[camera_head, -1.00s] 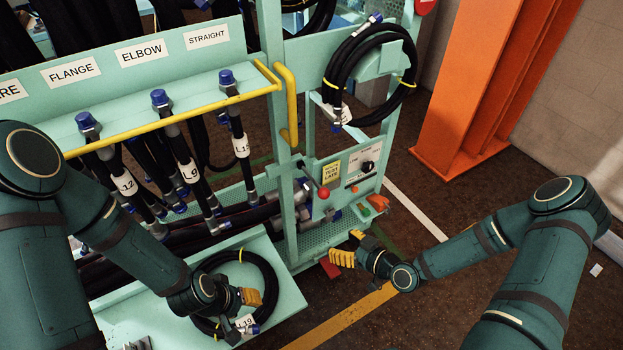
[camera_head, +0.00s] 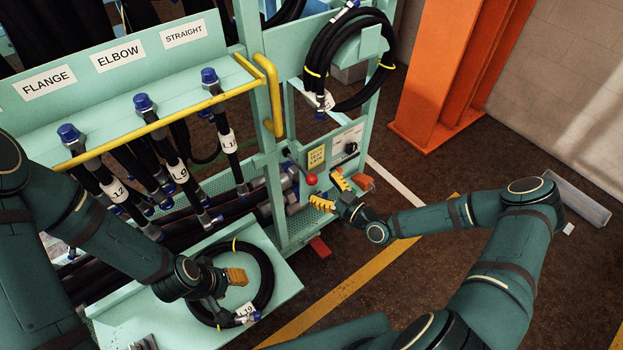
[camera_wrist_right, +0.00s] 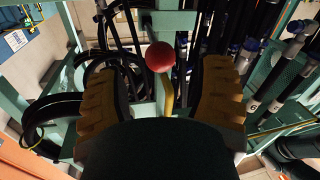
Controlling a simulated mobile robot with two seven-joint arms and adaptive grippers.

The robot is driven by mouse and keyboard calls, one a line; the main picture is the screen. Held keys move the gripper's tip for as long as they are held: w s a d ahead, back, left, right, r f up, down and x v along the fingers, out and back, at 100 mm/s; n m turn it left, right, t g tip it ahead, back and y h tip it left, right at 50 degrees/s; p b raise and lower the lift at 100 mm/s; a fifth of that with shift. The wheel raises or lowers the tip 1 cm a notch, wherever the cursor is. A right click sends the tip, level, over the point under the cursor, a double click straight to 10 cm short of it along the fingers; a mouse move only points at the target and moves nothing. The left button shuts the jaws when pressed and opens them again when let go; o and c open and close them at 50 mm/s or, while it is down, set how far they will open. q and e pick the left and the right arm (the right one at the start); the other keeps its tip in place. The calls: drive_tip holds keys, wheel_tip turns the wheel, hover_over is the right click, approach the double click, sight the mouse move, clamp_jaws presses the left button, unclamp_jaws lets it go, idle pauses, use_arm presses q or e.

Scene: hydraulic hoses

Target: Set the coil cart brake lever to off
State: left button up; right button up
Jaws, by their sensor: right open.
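A lever with a round red knob (camera_head: 311,180) stands out from the teal cart, beside a yellow label. My right gripper (camera_head: 331,192) is open, its two yellow fingers just to the right of and below the knob. In the right wrist view the red knob (camera_wrist_right: 160,57) lies between and just beyond the spread fingers, with no clear contact. The lever's off mark cannot be read. My left gripper (camera_head: 237,276) is over a coiled black hose (camera_head: 268,270) on the cart's low tray; its finger gap cannot be made out.
A panel with a black dial (camera_head: 351,148) is behind the knob. A red pedal-like part (camera_head: 320,247) sits low on the cart. A yellow rail (camera_head: 160,124) fronts the hanging hoses, and a hose coil (camera_head: 350,60) hangs above.

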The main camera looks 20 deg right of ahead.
sight(316, 183)
drive_tip(key=shift+x, duration=2.4)
